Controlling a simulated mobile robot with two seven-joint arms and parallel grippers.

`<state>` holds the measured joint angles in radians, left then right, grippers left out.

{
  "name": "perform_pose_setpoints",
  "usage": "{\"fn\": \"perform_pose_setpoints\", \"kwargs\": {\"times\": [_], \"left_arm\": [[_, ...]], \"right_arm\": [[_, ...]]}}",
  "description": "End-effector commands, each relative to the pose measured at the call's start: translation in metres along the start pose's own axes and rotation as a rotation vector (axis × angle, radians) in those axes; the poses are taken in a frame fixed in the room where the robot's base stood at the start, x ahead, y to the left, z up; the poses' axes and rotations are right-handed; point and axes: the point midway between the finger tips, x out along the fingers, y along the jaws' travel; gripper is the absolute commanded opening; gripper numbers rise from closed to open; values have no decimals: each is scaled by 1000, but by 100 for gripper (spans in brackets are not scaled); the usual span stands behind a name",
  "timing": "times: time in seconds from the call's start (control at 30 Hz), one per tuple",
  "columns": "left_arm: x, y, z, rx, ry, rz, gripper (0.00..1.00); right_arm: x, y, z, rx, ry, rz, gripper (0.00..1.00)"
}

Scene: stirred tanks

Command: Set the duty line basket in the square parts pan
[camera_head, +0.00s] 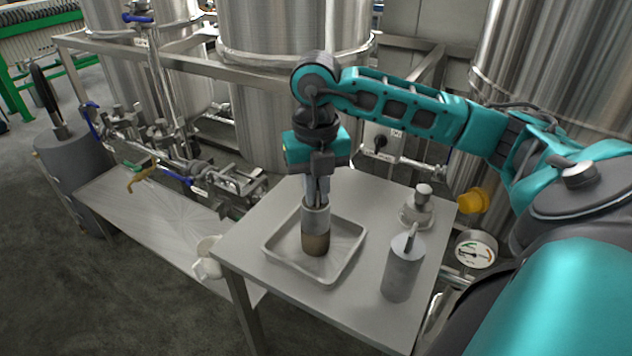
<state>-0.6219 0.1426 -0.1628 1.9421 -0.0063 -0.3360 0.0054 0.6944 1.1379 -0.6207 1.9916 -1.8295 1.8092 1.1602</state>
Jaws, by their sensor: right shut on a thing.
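My right gripper (317,200) points straight down over the small steel table and is shut on the top of a basket (316,238). The basket is an upright cylinder, grey above and brown below; I take it as the duty line basket. It is inside the outline of the square parts pan (272,252), a shallow grey tray with a raised rim. Its lower end appears at or just above the pan floor; I cannot tell whether it touches. My left gripper is not in view.
A grey cylinder with an upright handle (402,272) stands right of the pan. A small metal fitting (418,208) stands behind it. Tanks and piping crowd behind; a gauge (476,251) is at right.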

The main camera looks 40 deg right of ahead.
Motion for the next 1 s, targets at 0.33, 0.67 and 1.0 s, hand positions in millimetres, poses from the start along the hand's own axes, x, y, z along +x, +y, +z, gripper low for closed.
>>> {"fn": "perform_pose_setpoints", "kwargs": {"times": [0.33, 0.67, 1.0], "left_arm": [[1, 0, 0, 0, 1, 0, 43], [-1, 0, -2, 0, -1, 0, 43], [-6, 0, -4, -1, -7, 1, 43]], "right_arm": [[1, 0, 0, 0, 0, 0, 37], [-8, 0, 1, 0, -3, 2, 37], [-81, 1, 1, -1, -4, 4, 37]]}}
